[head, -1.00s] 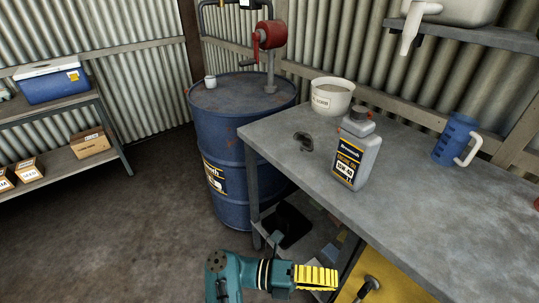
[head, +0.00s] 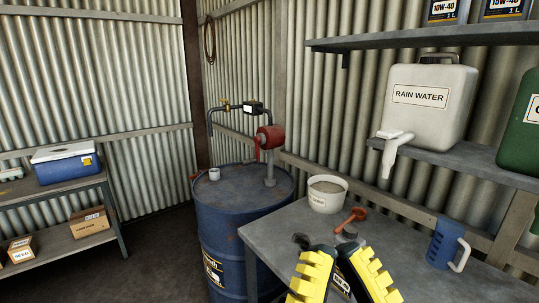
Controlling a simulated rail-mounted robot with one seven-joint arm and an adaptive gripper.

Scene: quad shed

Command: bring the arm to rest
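My gripper (head: 337,262) is at the bottom centre of the head view, in front of the workbench. Its two yellow ribbed fingers stand apart, and the gap between them looks empty. Part of the engine oil bottle's label (head: 341,285) shows through that gap; the fingers hide most of the bottle. The bottle appears to be behind the gripper, and the exact distance is hard to tell. The rest of my arm is below the picture.
The workbench (head: 268,237) bears a white tub (head: 328,194), a blue jug (head: 447,245), a red funnel-like thing (head: 350,219) and a small dark object (head: 300,241). A blue drum (head: 215,225) with a pump stands left. Above right is a shelf with a rain water container (head: 425,104).

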